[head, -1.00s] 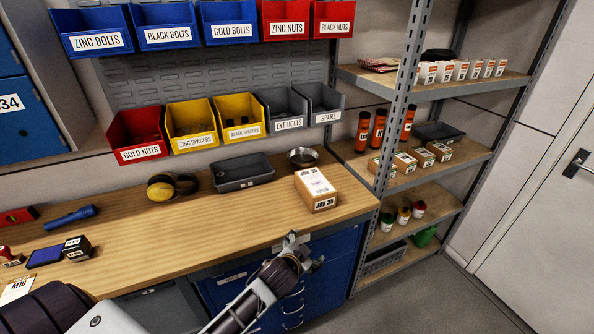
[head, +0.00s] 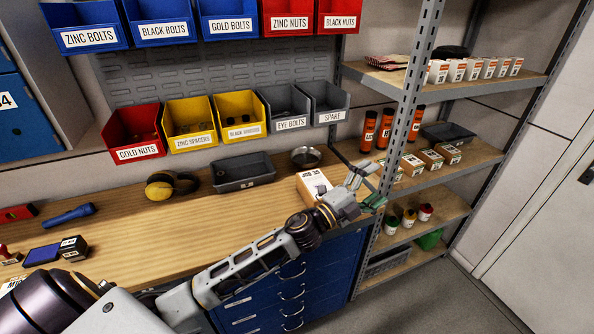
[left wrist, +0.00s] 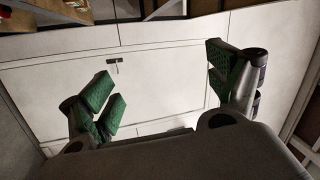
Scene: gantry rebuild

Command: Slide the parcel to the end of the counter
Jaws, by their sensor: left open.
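The parcel (head: 312,184), a small brown box with a white label, sits on the wooden counter (head: 210,224) near its right end. Its right and front parts are hidden behind my left gripper. My left gripper (head: 376,184) is open, in front of and to the right of the parcel in the head view. I cannot tell whether it touches the parcel. In the left wrist view its green-padded fingers (left wrist: 165,85) are spread apart with nothing between them. The parcel does not show there. My right gripper is not in view.
Yellow ear defenders (head: 165,186) lie farther left. A metal shelf rack (head: 412,110) with its upright post stands just right of the counter's end. Bins hang on the wall above.

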